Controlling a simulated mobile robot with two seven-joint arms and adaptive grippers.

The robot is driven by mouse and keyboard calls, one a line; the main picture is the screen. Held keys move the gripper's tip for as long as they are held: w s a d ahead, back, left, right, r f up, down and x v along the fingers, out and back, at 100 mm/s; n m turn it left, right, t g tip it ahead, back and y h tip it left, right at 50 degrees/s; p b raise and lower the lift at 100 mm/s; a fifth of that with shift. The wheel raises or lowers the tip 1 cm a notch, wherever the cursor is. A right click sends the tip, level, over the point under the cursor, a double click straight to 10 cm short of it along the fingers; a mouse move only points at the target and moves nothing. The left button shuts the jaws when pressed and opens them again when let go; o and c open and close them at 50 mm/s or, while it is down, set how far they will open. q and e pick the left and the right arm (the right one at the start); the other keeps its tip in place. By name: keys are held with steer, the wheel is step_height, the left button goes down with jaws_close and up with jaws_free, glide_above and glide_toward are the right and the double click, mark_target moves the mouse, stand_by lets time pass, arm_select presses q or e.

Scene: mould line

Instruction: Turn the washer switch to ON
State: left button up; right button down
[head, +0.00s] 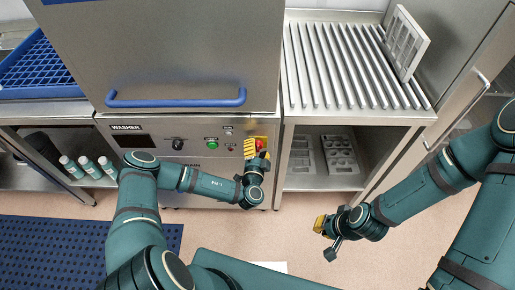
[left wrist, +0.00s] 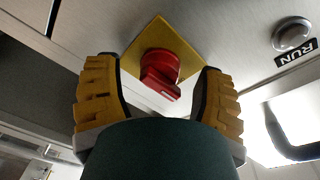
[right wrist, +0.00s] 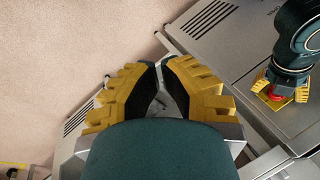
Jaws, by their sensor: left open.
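The washer (head: 192,60) is a steel machine with a front control panel. Its red rotary switch (left wrist: 161,70) on a yellow square plate (left wrist: 131,62) shows in the left wrist view. My left gripper (head: 257,147) is at the panel's right end, over the yellow plate. In the left wrist view my left gripper (left wrist: 158,85) is open, with one finger on each side of the red switch; I cannot tell whether they touch it. No switch marking is readable. My right gripper (head: 322,226) is away from the panel, over the floor. In the right wrist view its fingertips (right wrist: 163,68) are close together with nothing between them.
The panel also bears a black knob (head: 178,144), a green button (head: 212,142) and a small display (head: 133,140). A blue handle bar (head: 176,102) crosses the washer door above. A slatted steel table (head: 350,113) stands at right. Open floor lies in front.

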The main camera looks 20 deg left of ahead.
arm_select(q)
steer(key=c, duration=1.1)
steer(key=shift+s+m+p, duration=0.1)
steer(key=shift+m+p, duration=0.4)
steer(key=shift+p, duration=0.25)
steer(key=m+g+p, duration=0.1)
steer(key=m+p, duration=0.7)
steer(key=p, duration=0.1)
steer(key=shift+d, duration=0.1)
steer(key=shift+c, duration=0.2)
steer(key=shift+m+y+p, duration=0.3)
steer(key=shift+m+p, duration=0.9)
jaws_close()
steer(key=shift+m+p, duration=0.5)
steer(key=shift+m, duration=0.3)
steer(key=shift+m+g+y+p, duration=0.3)
steer(key=shift+m, duration=0.7)
jaws_free()
steer(key=shift+m, duration=0.8)
steer(key=shift+s+f, duration=0.1)
